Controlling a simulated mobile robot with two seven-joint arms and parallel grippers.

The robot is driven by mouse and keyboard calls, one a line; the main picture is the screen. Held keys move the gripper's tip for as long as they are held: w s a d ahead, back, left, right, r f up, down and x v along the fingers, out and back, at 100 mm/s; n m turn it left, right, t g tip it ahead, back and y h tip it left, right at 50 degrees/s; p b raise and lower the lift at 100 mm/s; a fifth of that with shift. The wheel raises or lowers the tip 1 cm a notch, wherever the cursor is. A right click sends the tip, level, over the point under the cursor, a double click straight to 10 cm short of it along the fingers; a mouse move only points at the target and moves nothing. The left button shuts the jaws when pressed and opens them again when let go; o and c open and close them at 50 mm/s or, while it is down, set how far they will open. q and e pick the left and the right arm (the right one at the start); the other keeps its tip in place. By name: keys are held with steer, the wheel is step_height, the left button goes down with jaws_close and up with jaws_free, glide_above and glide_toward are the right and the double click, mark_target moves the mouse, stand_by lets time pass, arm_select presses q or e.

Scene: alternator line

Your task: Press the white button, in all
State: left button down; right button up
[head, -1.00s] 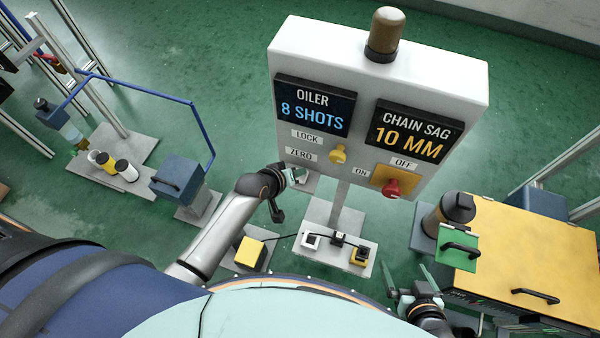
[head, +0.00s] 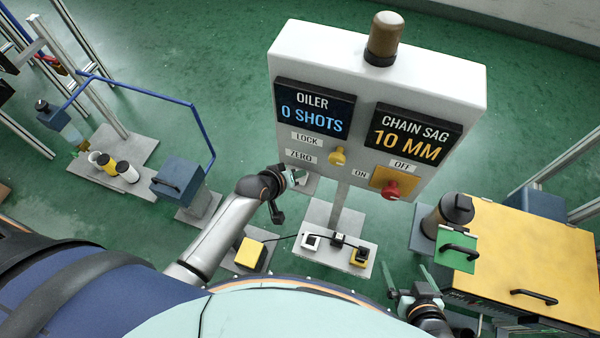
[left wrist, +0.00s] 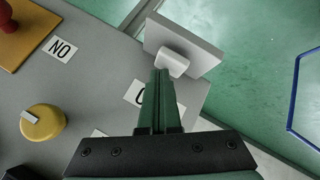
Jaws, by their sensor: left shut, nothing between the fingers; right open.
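The white button (left wrist: 172,63) sticks out near the edge of the grey panel face (left wrist: 85,75) in the left wrist view. My left gripper (left wrist: 161,72) is shut and empty, its fingertips at the button; whether they touch is unclear. In the head view my left gripper (head: 297,176) is at the lower left corner of the control panel (head: 380,85), below the ZERO label (head: 300,156), and largely hides the button. The oiler display (head: 314,107) reads 0 SHOTS; the chain sag display (head: 416,132) reads 10 MM. My right gripper (head: 411,280) is open and empty at the lower right.
The panel also carries a yellow knob (head: 338,157) and a red knob (head: 391,189) on a yellow plate. A brown lamp (head: 385,36) tops it. A base plate (head: 322,257) with small boxes lies below. A yellow-topped cabinet (head: 530,255) stands at right.

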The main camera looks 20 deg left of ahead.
arm_select(q)
steer(key=shift+r+p, duration=0.45)
steer(key=shift+r, duration=0.15)
steer(key=shift+r, duration=0.1)
step_height(320, 180, up, 5)
steer(key=p, duration=0.5)
steer(key=shift+p, duration=0.3)
steer(key=shift+s, duration=0.1)
